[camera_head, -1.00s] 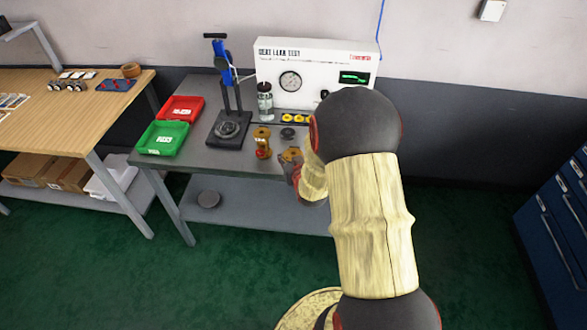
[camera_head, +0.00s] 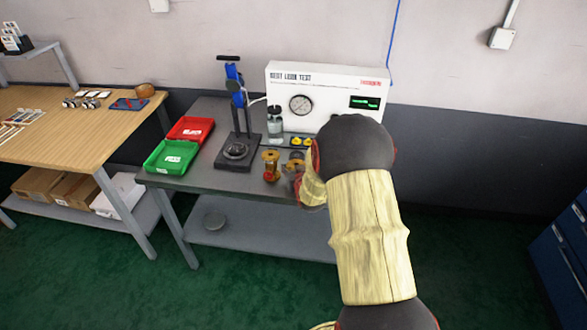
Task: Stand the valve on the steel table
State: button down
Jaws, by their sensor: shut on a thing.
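A brass valve (camera_head: 271,166) with a red part low on its body stands upright on the steel table (camera_head: 205,181), in front of the gauge box. A second brass valve (camera_head: 294,166) is just to its right, at my gripper (camera_head: 299,180). My gripper is shut on this second valve, near the table's front edge. The forearm hides most of the gripper and part of the held valve. I cannot tell whether the held valve's base touches the table.
A press stand (camera_head: 237,150) with a blue head is left of the valves. Red (camera_head: 190,129) and green (camera_head: 171,156) trays lie at the left. The white gauge box (camera_head: 325,97) stands behind, with a glass jar (camera_head: 275,125) and yellow caps (camera_head: 302,141) before it.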

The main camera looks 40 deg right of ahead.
jog(key=shift+w+d, duration=0.1)
dwell(0.3)
jog(key=c, duration=1.9)
grip_release()
jog(key=shift+f, duration=0.15)
jog(key=o, duration=0.8)
